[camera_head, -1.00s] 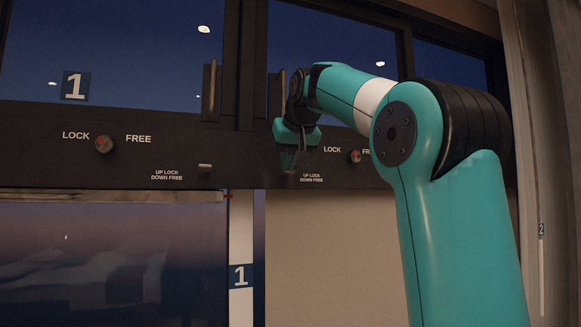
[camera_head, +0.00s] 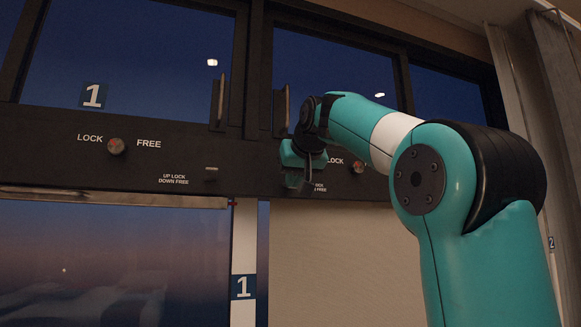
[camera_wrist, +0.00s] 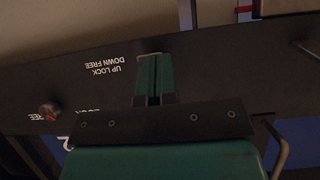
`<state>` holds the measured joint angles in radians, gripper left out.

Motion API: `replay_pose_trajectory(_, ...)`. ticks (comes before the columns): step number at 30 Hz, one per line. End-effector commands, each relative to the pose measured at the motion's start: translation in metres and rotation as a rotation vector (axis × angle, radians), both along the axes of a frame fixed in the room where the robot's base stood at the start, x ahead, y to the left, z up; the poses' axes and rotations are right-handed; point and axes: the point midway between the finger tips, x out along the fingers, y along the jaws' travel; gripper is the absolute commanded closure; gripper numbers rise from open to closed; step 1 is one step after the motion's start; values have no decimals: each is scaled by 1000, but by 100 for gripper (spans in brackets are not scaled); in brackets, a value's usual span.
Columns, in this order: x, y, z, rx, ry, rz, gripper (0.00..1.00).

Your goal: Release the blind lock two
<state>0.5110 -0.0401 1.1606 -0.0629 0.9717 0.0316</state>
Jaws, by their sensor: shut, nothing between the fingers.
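Blind lock two is a small metal lever on the dark panel, beside the label "UP LOCK DOWN FREE" (camera_head: 319,187). My gripper (camera_head: 296,183) covers the lever in the head view and partly covers that label. In the wrist view, where the text is upside down, my gripper (camera_wrist: 154,62) has its two green fingers together, with nothing seen between them. A thin pale edge of the lever (camera_wrist: 149,55) shows right at the fingertips. I cannot tell whether they touch, or whether the lever is up or down.
A LOCK/FREE knob (camera_head: 358,167) sits to the right of my gripper. The left blind has its own knob (camera_head: 116,146) and small lever (camera_head: 211,168). Upright handles (camera_head: 218,101) stick out above the panel. A tan blind (camera_head: 335,245) hangs below on the right.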

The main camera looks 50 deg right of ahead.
Motion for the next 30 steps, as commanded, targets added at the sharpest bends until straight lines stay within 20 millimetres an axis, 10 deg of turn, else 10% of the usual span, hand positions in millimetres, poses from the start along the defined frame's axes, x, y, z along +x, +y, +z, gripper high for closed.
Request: replay_pose_trajectory(30,-26,11,42,-1,-2,-9,100)
